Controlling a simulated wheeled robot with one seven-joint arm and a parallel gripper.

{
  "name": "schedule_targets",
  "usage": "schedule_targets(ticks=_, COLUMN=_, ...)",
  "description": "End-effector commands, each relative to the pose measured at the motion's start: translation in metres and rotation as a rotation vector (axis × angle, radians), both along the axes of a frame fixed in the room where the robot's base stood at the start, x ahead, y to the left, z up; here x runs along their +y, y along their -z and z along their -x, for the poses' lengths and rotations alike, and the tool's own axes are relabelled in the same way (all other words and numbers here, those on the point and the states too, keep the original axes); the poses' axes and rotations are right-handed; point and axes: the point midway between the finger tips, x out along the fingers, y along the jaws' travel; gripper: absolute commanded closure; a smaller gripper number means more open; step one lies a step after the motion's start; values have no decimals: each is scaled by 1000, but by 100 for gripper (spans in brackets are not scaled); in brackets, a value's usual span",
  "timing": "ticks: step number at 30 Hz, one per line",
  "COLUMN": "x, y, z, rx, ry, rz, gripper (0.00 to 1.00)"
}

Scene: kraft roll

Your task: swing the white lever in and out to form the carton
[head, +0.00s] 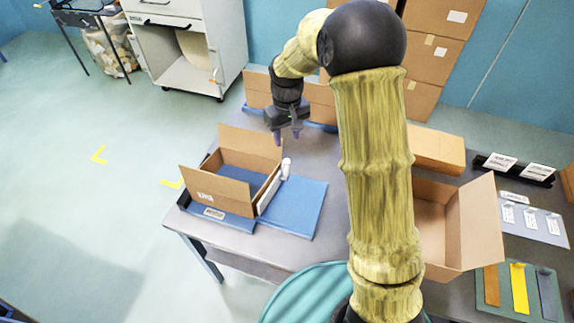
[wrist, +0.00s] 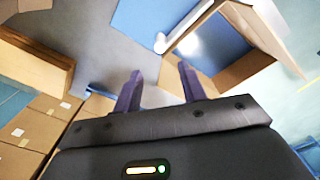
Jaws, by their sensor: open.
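The carton (head: 222,185) stands open-topped, with flaps spread, on a blue base (head: 302,205) at the table's left end. The white lever (head: 286,167) stands upright at the carton's right side. In the wrist view the lever's rounded white end (wrist: 160,43) shows beside the carton (wrist: 252,67), beyond my fingertips. My gripper (head: 286,136) is open and empty, above and behind the lever, apart from it. In the wrist view my gripper's two purple-grey fingers (wrist: 160,73) are spread with nothing between them. The lever's lower part is hard to make out.
Another open carton (head: 465,225) stands right of my arm, with a closed brown box (head: 437,150) behind it. Colored strips (head: 519,288) and label cards (head: 529,217) lie at the right. Stacked boxes (head: 440,45) stand at the back. My arm hides the table's middle.

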Motion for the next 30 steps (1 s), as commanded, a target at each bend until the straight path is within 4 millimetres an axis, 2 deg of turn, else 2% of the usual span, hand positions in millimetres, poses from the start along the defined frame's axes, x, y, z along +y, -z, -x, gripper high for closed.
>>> schedule_targets(ticks=21, x=0, y=123, z=1, rx=4, ry=1, rz=1, gripper=59)
schedule_targets(ticks=25, x=0, y=137, z=1, rx=3, ry=1, rz=0, gripper=59)
schedule_targets(ticks=30, x=0, y=144, z=0, rx=0, ry=0, rz=0, gripper=59)
